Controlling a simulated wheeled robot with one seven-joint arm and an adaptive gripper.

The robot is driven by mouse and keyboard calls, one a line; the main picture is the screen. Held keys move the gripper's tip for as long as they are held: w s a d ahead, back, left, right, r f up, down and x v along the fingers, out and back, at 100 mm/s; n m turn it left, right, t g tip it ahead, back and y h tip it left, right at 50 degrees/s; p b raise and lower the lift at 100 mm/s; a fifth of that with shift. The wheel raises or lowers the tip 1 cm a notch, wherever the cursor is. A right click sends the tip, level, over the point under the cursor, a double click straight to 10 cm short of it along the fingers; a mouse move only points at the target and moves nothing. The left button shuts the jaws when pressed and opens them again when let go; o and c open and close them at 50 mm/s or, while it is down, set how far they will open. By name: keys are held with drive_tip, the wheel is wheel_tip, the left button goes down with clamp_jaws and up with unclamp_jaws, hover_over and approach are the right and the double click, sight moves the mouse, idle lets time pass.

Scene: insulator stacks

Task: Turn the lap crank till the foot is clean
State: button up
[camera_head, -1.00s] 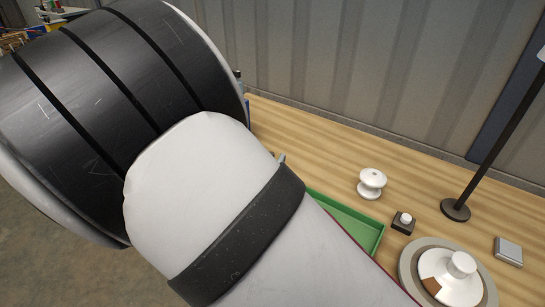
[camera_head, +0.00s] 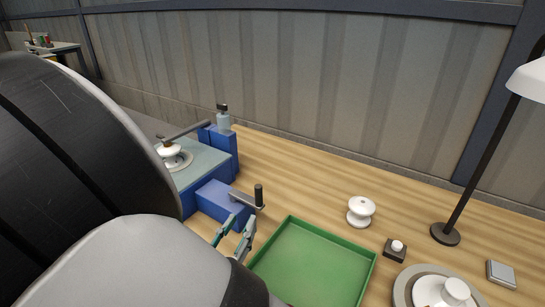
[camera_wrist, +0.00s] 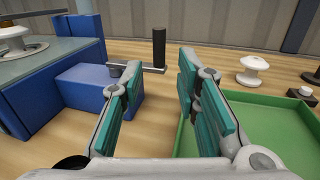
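The lap machine is a blue block with a grey-green top (camera_head: 205,165). A white insulator (camera_head: 169,150) sits on a round plate on this top, under a dark bar; its foot is too small to judge. The crank is a grey bar on the lower blue box (camera_head: 222,201), with an upright black handle (camera_head: 259,194). In the wrist view the handle (camera_wrist: 158,48) stands ahead, between the fingertips in the picture. My gripper (camera_head: 239,222) is open and empty, close in front of the crank. The wrist view shows its teal-padded fingers (camera_wrist: 159,78) apart, not visibly touching the handle.
A green tray (camera_head: 370,272) lies right of my gripper. Beyond it are a white insulator (camera_head: 361,211), a small button box (camera_head: 395,250), a round plate (camera_head: 404,285) bearing a white piece, a lamp (camera_head: 446,234) and a grey box (camera_head: 501,274). A wall runs behind the bench.

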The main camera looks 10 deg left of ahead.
drive_tip(key=shift+a, duration=0.25)
clamp_jaws()
drive_tip(key=m+g+h+p, duration=0.2)
drive_tip(key=m+g+h, duration=0.1)
drive_tip(key=m+h, duration=0.3)
approach(257, 195)
drive_tip(key=shift+n+h, duration=0.5)
drive_tip(key=p+x, duration=0.1)
drive_tip(key=x, duration=0.1)
drive_tip(key=p+x, duration=0.1)
drive_tip(key=x, duration=0.1)
drive_tip(key=f+x, duration=0.1)
drive_tip(key=x, duration=0.2)
drive_tip(key=shift+w+a+p, duration=0.1)
drive_tip(key=shift+a+p, duration=0.1)
drive_tip(key=shift+p, duration=0.2)
drive_tip(key=shift+w+d+r+n+y, duration=0.2)
drive_tip(key=shift+n+y, duration=0.1)
drive_tip(key=shift+y, duration=0.1)
